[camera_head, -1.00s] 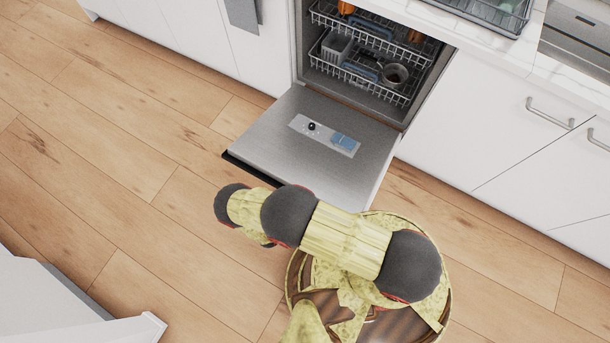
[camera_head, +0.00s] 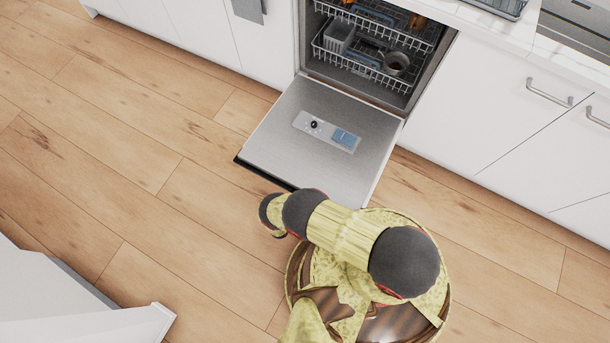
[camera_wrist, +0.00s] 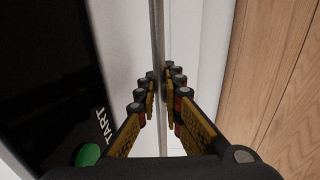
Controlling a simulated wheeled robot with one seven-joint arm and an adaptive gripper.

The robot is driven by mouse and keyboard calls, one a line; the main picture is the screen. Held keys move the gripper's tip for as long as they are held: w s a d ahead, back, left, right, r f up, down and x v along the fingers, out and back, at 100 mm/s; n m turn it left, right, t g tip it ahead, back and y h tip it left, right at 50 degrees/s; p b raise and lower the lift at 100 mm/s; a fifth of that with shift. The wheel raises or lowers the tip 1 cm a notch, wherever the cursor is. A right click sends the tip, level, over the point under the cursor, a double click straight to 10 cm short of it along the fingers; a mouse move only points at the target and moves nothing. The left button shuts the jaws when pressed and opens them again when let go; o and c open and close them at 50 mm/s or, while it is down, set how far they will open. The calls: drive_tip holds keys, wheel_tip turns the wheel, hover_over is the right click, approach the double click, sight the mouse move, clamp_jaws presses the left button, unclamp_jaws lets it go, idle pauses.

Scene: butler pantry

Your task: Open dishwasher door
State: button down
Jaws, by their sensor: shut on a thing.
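The dishwasher door (camera_head: 300,165) is folded down, its steel inner face turned up, with a detergent panel in its middle. In the wrist view my gripper (camera_wrist: 163,78) is shut on the door's edge (camera_wrist: 158,35), one finger on each side of it. A black panel with a green button and the word START (camera_wrist: 92,150) lies left of the fingers. In the head view my arm covers the door's near edge, and my fingers are hidden. The dishwasher's inside (camera_head: 365,85) is exposed, with two racks.
The lower rack (camera_head: 335,58) holds a grey basket (camera_head: 338,36) and a pot (camera_head: 397,62). White cabinets stand on both sides, with bar handles (camera_head: 550,93) at the right. Wooden floor (camera_head: 130,130) is clear left of the door. A white unit (camera_head: 75,305) stands at the lower left.

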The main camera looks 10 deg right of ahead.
drive_tip(key=shift+d+f, duration=0.1)
drive_tip(key=shift+f, duration=0.15)
idle(0.3)
drive_tip(key=c, duration=2.2)
unclamp_jaws()
drive_tip(key=shift+s, duration=0.1)
drive_tip(key=v, duration=1.2)
drive_tip(key=shift+s, duration=0.1)
